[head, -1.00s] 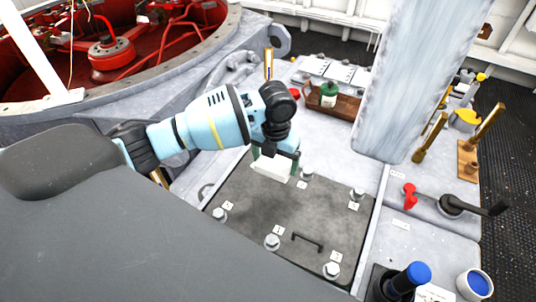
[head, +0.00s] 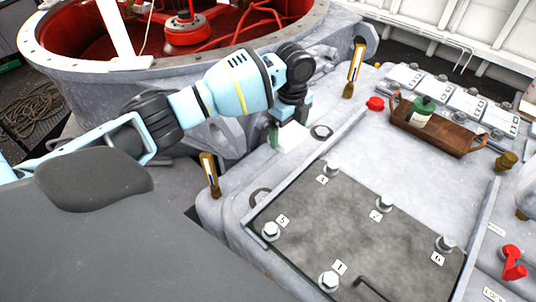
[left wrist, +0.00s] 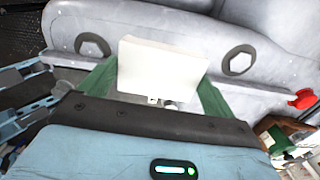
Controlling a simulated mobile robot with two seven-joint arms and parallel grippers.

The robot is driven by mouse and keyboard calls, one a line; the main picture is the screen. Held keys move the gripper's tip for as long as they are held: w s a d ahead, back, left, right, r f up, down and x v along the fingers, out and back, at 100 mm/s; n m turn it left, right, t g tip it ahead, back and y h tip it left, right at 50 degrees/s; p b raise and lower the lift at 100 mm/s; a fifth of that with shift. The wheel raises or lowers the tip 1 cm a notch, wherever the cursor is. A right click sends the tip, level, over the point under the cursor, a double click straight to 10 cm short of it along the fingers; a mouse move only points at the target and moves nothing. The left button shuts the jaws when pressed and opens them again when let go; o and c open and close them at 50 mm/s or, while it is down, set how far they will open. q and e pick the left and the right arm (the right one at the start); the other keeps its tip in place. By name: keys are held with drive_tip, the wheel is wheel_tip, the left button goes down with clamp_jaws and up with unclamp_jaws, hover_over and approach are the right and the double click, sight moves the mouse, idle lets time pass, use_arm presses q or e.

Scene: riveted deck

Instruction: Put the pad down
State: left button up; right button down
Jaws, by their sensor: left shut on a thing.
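The white pad (head: 289,138) is between the green fingers of my left gripper (head: 287,128), which is shut on it. In the left wrist view the pad (left wrist: 160,68) stands out as a flat white block between the two green fingers (left wrist: 153,90). In the head view it appears beside the far left corner of the dark cover plate (head: 350,222), left of a dark ring (head: 321,132). I cannot tell whether its underside touches the grey surface. My right gripper is not in view.
Several numbered bolts and a black handle (head: 372,288) stick up from the cover plate. A brown tray (head: 437,133) with a green bottle (head: 421,112) stands further back. The red-lined round opening (head: 190,30) lies behind.

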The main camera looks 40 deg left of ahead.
sight(285, 162)
use_arm(q)
drive_tip(key=shift+w+a+n, duration=0.1)
drive_tip(key=shift+a+n, duration=0.2)
drive_tip(key=shift+f+b, duration=0.55)
drive_tip(key=shift+f, duration=4.4)
drive_tip(key=shift+f, duration=0.15)
drive_tip(key=o, duration=0.7)
wheel_tip(285, 162, up, 12)
drive_tip(key=shift+r+p, duration=0.2)
drive_tip(key=shift+p, duration=0.35)
drive_tip(key=shift+r, duration=0.1)
